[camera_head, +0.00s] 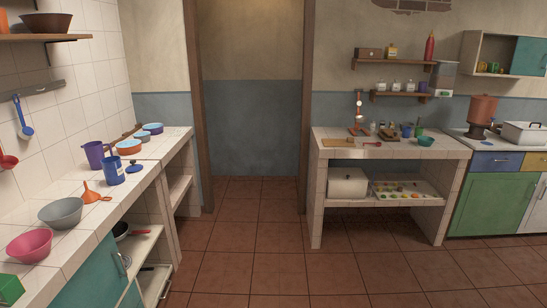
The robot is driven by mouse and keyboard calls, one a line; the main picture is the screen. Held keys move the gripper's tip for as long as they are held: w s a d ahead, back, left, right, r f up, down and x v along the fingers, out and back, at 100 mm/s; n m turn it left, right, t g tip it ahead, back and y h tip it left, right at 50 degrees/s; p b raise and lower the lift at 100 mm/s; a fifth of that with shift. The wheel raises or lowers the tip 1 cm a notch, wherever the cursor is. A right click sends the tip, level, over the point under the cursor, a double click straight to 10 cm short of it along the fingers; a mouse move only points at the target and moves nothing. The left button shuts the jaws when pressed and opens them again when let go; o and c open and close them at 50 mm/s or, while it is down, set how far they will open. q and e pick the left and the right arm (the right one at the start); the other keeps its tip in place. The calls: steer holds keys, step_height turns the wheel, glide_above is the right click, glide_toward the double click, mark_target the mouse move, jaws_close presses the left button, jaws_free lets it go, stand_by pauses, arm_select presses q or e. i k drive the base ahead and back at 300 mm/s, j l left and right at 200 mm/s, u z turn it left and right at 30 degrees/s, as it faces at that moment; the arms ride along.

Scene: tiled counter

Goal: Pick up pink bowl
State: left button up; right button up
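The pink bowl (30,245) stands upright on the tiled counter (70,195) at the lower left, close to the counter's front edge. It looks empty, and nothing covers it. Neither of my grippers shows in the head view, so their positions and states are hidden.
A grey bowl (60,212) stands just behind the pink bowl, and a green box (10,289) is in front of it. An orange funnel (92,192), blue mug (114,170) and purple jug (97,155) stand farther back. The tiled floor (270,255) ahead is clear.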

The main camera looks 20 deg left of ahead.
mark_target(32, 247)
steer(key=i+j+u, duration=0.1)
steer(key=i+u, duration=0.25)
steer(key=i, duration=0.2)
steer(key=i+u, duration=0.35)
steer(key=i, duration=0.2)
steer(key=i+l+u, duration=0.2)
steer(key=i+u, duration=0.15)
steer(key=i, duration=0.2)
steer(key=i+u, duration=0.8)
steer(key=u, duration=0.15)
steer(key=i+l+u, duration=0.2)
steer(key=i+u, duration=0.25)
steer(key=k, duration=0.1)
